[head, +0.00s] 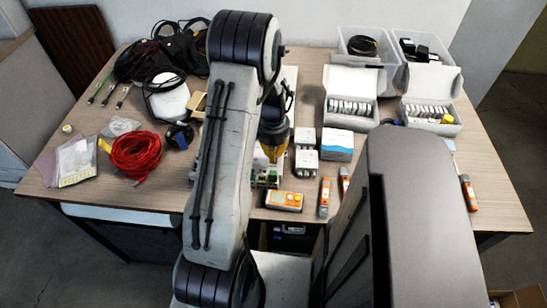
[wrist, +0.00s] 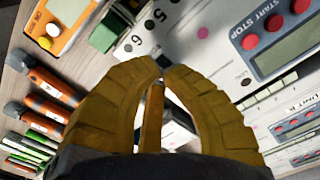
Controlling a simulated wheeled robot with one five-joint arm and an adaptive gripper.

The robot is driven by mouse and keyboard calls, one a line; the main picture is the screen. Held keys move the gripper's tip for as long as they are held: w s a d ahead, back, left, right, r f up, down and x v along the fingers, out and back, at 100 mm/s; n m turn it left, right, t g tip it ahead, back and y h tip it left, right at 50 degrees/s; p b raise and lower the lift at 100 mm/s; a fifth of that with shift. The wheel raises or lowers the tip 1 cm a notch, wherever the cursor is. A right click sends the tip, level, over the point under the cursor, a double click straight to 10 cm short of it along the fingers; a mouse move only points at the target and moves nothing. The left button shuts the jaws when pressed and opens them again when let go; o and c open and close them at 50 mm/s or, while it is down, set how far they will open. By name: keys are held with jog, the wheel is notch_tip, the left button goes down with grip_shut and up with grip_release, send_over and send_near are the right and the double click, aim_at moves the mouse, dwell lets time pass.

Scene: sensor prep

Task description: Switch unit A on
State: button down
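My gripper (head: 273,155) points down over the front middle of the table, partly hidden by my arm. In the wrist view its yellow fingers (wrist: 167,68) meet at the tips with nothing visible between them. A pale panel with a START STOP label, red buttons and a grey display (wrist: 285,40) lies right of the fingertips. Below it, a smaller panel with red buttons and a display (wrist: 308,125) bears a label that seems to start with "UNIT"; its letter is unclear. I cannot tell which is unit A, or see its switch clearly.
An orange meter (head: 284,200) and orange pen-like tools (head: 325,196) lie near the front edge. White boxes (head: 305,160) stand right of my gripper. A red cable coil (head: 138,153) lies left, open cartons (head: 350,98) at the back right.

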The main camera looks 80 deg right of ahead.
jog(key=shift+f+b, duration=0.75)
jog(key=shift+f, duration=0.15)
dwell(0.4)
jog(key=shift+r, duration=0.15)
jog(key=shift+r+p, duration=2.4)
jog(key=shift+r, duration=1)
